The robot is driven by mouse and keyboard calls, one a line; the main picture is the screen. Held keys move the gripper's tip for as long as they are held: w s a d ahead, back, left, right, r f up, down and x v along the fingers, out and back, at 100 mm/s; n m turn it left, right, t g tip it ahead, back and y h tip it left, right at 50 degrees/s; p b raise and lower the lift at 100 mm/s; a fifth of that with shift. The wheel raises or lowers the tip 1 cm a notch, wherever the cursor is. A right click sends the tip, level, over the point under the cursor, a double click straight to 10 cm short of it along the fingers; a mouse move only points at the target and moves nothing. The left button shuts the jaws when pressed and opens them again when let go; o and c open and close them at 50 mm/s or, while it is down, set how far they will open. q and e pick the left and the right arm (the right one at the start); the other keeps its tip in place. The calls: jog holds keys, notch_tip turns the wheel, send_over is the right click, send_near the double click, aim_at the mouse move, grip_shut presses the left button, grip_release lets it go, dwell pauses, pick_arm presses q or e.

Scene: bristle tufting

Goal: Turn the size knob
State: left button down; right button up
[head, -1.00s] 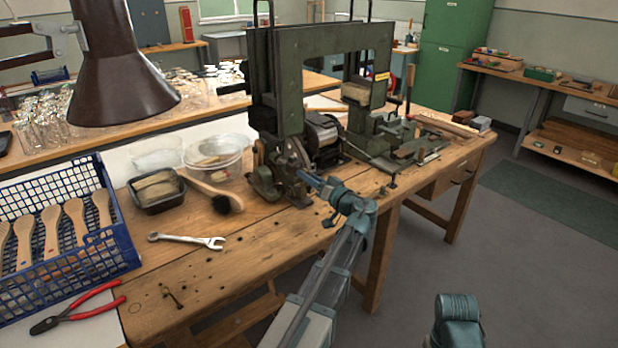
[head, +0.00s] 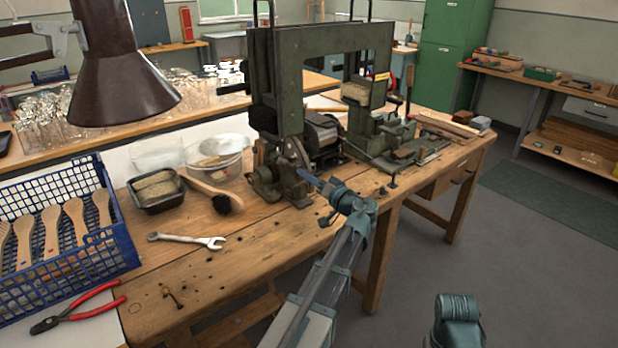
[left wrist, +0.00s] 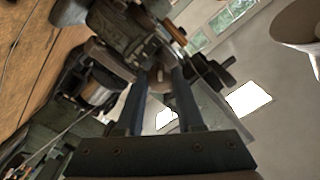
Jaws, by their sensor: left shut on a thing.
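The green tufting machine (head: 290,70) stands on the wooden bench. My left gripper (head: 304,176) reaches the front of its lower mechanism, where the size knob is too small to make out in the head view. In the left wrist view, my left gripper (left wrist: 160,78) has its two dark fingers around a small brownish knob (left wrist: 158,74) on the machine. The gripper is shut on it, and the fingers hide part of it. My right gripper is out of view.
A blue crate (head: 95,258) with wooden brush handles, a dark tray (head: 152,206) of fibre, a spanner (head: 187,240) and red pliers (head: 75,309) lie left of the machine. Bare bench is at the front.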

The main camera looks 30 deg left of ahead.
pick_arm(q)
jog(key=c, duration=0.5)
grip_release()
